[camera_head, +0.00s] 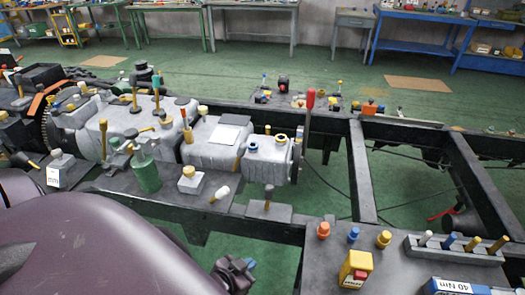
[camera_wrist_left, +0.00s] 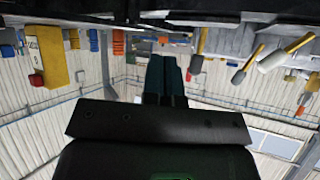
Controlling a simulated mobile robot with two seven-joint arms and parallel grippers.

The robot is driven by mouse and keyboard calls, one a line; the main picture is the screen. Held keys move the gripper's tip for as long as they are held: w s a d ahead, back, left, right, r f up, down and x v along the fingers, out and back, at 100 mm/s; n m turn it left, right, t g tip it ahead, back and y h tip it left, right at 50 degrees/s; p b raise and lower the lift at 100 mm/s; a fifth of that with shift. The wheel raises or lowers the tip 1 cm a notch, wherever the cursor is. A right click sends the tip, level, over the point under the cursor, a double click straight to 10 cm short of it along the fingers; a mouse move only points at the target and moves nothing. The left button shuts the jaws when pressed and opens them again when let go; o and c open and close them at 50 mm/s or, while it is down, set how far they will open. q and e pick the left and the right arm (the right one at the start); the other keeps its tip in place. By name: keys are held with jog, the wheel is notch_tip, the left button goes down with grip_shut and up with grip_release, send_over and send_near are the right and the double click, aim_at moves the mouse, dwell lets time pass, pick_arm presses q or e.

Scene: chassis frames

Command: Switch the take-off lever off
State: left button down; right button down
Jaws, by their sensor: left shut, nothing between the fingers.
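A tall lever with a red grip (camera_head: 310,98) stands upright beside the grey gearbox housing (camera_head: 267,158) on the dark chassis frame; I cannot tell for sure that it is the take-off lever. Several shorter levers with yellow, white or green knobs stand along the housings. My left gripper (camera_head: 248,266) is low in front of the frame's near rail, apart from the levers. In the left wrist view its dark teal fingers (camera_wrist_left: 165,78) are together with nothing between them. My right gripper is not in view.
A dark side plate (camera_head: 395,265) at the lower right carries a yellow box with a red button (camera_head: 357,268), coloured knobs and a rack of handles (camera_head: 455,248). A green bottle (camera_head: 146,172) stands by the housings. Open gaps lie between the frame rails (camera_head: 362,180).

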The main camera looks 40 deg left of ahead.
pick_arm(q)
jog(key=shift+a, duration=0.2)
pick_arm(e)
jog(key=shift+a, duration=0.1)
pick_arm(q)
jog(key=w+m, duration=0.3)
jog(key=w, duration=1.6)
jog(key=w+r+m+y, duration=0.1)
jog(key=w+r+m, duration=0.1)
jog(key=w+r, duration=0.65)
jog(key=w+r+m+y, duration=0.1)
jog(key=w+r+y, duration=0.15)
jog(key=w, duration=1.15)
jog(key=a+f+m+g+y, duration=0.3)
jog(key=a+m+g+y, duration=0.15)
jog(key=a+g, duration=0.3)
jog(key=s+a+r+m+g+y+b, duration=0.1)
jog(key=s+a+r+m+g+y, duration=0.2)
jog(key=s+g, duration=0.4)
jog(key=shift+s+a+g+y, duration=0.3)
jog(key=shift+a+g+y, duration=0.25)
jog(key=shift+g, duration=0.2)
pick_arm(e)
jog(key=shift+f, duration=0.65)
